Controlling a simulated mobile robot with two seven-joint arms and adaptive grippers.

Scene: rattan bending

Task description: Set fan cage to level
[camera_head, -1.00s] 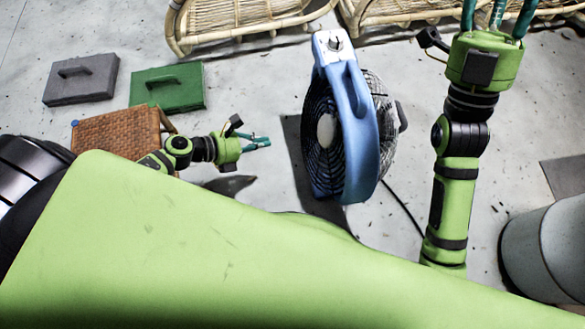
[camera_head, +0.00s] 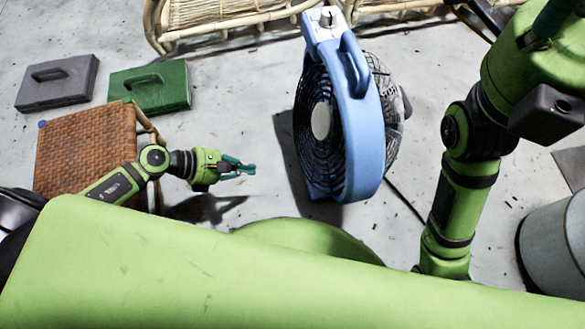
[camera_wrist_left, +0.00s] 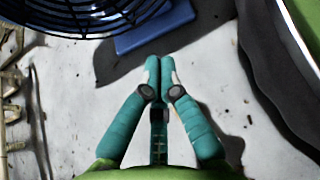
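The blue floor fan (camera_head: 362,135) stands upright on the concrete floor in the middle of the head view. Its dark wire cage (camera_head: 316,150) with a pale hub faces left, and its grey control knob is on top. My left gripper (camera_head: 245,168) is to the left of the fan, apart from it, pointing toward it. In the left wrist view its teal fingers (camera_wrist_left: 160,68) meet at the tips with nothing between them. The fan's cage (camera_wrist_left: 85,14) and blue base (camera_wrist_left: 155,28) show ahead of it. My right arm rises at the right; its fingertips are out of frame.
A woven rattan stool (camera_head: 82,150) stands behind my left arm. Green (camera_head: 150,88) and grey (camera_head: 57,82) toolboxes lie beyond it. Rattan furniture (camera_head: 225,15) lines the back. A pale round bin (camera_head: 555,245) is at the right. A cable runs from the fan.

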